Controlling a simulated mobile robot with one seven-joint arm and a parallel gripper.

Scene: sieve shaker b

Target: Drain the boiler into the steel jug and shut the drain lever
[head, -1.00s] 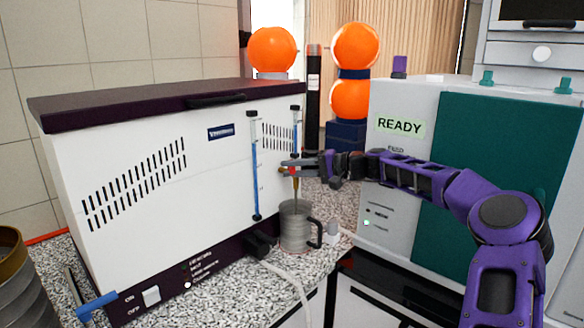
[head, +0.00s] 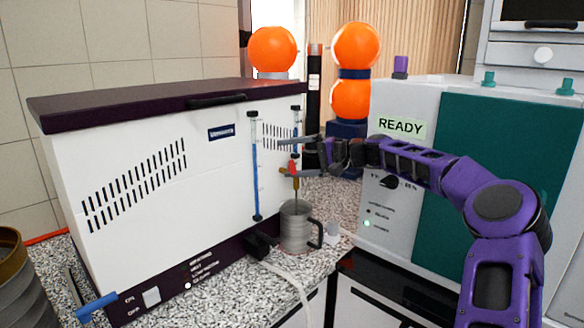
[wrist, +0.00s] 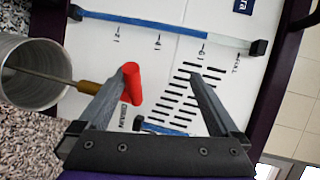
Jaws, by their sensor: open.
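The white boiler (head: 150,190) with a dark lid fills the left of the head view. The steel jug (head: 297,238) stands upright on the counter under its brass drain tap; it also shows in the wrist view (wrist: 28,92). A thin line runs from the brass spout (wrist: 90,87) into the jug; it looks like a stream. The red drain lever (head: 293,168) is above the spout. My gripper (head: 292,156) is open and empty in front of the tap. In the wrist view, the red lever (wrist: 132,82) is at my left fingertip; I cannot tell whether they touch.
A blue-filled sight gauge (head: 255,165) is on the boiler front, left of the tap. A grey and teal machine marked READY (head: 400,127) stands at right. Orange globes (head: 355,98) stand behind. A pale hose (head: 290,277) crosses the counter edge near the jug.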

